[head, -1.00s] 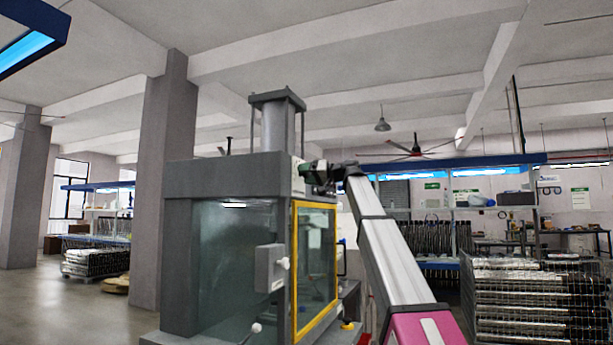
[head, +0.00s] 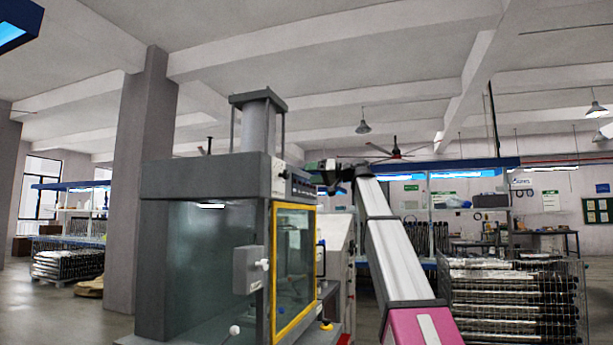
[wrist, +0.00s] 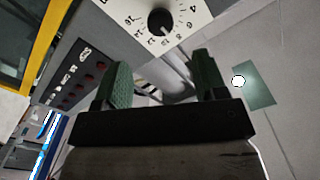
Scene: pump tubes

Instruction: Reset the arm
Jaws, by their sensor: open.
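My gripper (head: 318,168) shows small in the head view, at the upper end of my arm, beside the top right of the grey machine (head: 205,178). In the wrist view my gripper (wrist: 163,78) has two green fingers standing wide apart with nothing between them. Beyond the fingertips is a white dial plate with a black knob (wrist: 160,21). A row of dark red buttons (wrist: 73,92) lies to the left of the fingers. I cannot tell the exact distance from the fingers to the panel.
The machine has a yellow-framed door (head: 296,270) facing my arm. A wire rack of metal tubes (head: 512,300) stands on the right. A concrete pillar (head: 142,180) rises at the left. A blue-topped workbench (head: 450,190) is behind.

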